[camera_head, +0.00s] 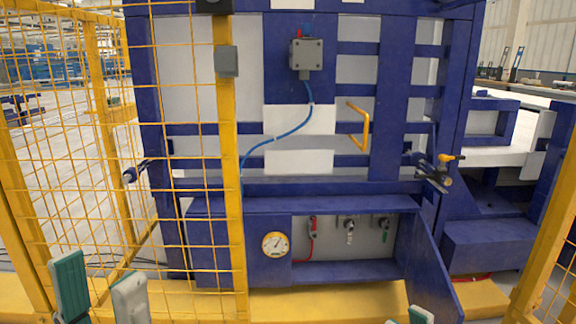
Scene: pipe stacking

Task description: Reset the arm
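My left gripper (100,292) shows at the bottom left, in front of the yellow fence. Its two fingers, one green-faced and one pale grey, point up and stand apart with nothing between them. My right gripper (405,318) shows only as two fingertips at the bottom edge, right of the middle. The tips are apart and I see nothing between them. The rest of both arms is out of view. No pipe shows in this view.
A large blue machine frame (392,90) with a yellow handle (364,128) and a gauge (275,245) stands ahead. Yellow mesh fencing (228,180) covers the left, and a yellow post (548,245) stands at the right. A yellow base beam (330,301) runs across the front.

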